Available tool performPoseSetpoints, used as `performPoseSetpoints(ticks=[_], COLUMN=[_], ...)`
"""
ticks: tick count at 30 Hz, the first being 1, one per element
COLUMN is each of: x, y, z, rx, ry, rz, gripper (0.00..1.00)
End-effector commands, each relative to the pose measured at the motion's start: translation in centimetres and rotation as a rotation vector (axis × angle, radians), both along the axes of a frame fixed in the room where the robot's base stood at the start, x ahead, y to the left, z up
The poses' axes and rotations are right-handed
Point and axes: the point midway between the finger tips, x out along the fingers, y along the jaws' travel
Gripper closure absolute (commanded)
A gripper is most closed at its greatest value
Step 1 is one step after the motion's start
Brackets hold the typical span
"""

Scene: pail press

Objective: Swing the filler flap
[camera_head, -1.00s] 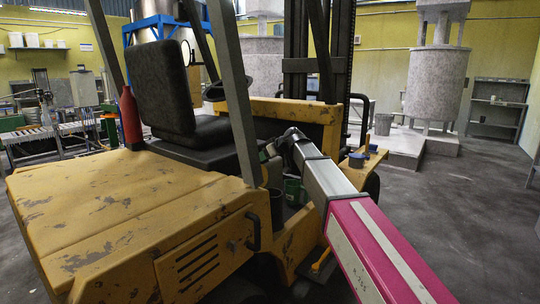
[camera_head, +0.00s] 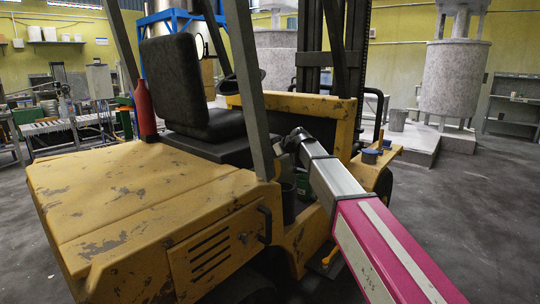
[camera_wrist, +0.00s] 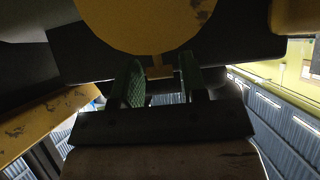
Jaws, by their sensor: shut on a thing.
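A round yellow flap (camera_wrist: 145,24) fills the top middle of the wrist view, with a small narrow tab (camera_wrist: 158,66) hanging from its lower edge. I take it for the filler flap. My gripper (camera_wrist: 162,72) has its two green-padded fingers on either side of this tab and is shut on it. The exact contact is dark and hard to see. In the head view my arm reaches toward the yellow forklift (camera_head: 120,190). The gripper's fingers and the flap cannot be made out there.
The forklift's slanted grey post (camera_head: 252,95) and black seat (camera_head: 180,80) stand close by my arm. A red cylinder (camera_head: 145,110) stands behind the seat. A small ledge with a blue-grey cup (camera_head: 370,157) lies right of my arm. Open floor (camera_head: 460,220) is on the right.

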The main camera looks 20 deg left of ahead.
Motion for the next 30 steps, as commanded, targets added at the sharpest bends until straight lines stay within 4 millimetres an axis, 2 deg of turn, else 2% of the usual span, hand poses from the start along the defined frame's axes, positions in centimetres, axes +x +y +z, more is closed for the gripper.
performPoseSetpoints(ticks=[7, 20, 30], x=[-0.8, -0.9, -1.9], y=[-1.9, -2.2, -4.2], z=[0.1, 0.2, -0.3], rx=[-0.003, -0.002, -0.003], ry=[0.0, 0.001, 0.002], rz=[0.001, 0.001, 0.001], gripper=[0.76, 0.76, 0.76])
